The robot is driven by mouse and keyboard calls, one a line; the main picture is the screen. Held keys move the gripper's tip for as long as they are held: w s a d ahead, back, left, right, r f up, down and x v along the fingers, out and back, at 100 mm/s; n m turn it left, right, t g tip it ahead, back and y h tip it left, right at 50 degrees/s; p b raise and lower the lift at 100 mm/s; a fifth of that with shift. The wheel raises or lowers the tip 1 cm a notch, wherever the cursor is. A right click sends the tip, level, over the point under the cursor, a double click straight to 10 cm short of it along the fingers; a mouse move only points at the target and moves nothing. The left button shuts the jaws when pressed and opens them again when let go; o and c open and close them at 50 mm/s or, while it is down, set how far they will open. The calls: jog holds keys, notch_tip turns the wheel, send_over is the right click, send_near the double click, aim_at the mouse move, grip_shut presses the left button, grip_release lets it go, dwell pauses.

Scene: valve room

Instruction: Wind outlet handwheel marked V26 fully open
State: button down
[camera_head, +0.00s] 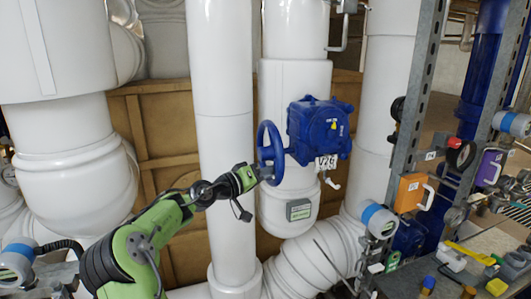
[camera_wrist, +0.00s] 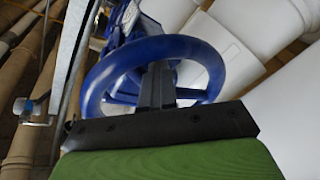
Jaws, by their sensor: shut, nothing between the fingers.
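A blue handwheel (camera_head: 265,140) stands edge-on at the left side of a blue valve gearbox (camera_head: 319,130) in the head view. My gripper (camera_head: 265,172), at the end of my green arm, is at the lower part of the wheel. In the wrist view the wheel's rim (camera_wrist: 205,60) loops beyond my gripper (camera_wrist: 157,75), whose dark fingers are together, overlapping the wheel's opening. Nothing shows between the fingers. I cannot tell whether they touch the rim or a spoke.
A white vertical pipe (camera_head: 222,90) stands left of the wheel. A metal strut frame (camera_head: 415,90) carries an orange box (camera_head: 409,192) and gauges on the right. A bench (camera_head: 450,275) with small coloured items is at the lower right. Wooden panels (camera_head: 165,135) stand behind.

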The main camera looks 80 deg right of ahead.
jog(key=shift+s+a+r, duration=0.4)
jog(key=shift+a+r, duration=0.1)
jog(key=shift+r, duration=0.2)
jog(key=shift+s+r, duration=0.1)
jog(key=shift+r, duration=0.25)
jog(key=w+d+f+b+v, duration=0.1)
jog(key=f+v, duration=0.1)
jog(key=v, duration=0.9)
jog(key=shift+w+a, duration=0.3)
jog(key=shift+a, duration=0.05)
jog(key=shift+f, duration=0.1)
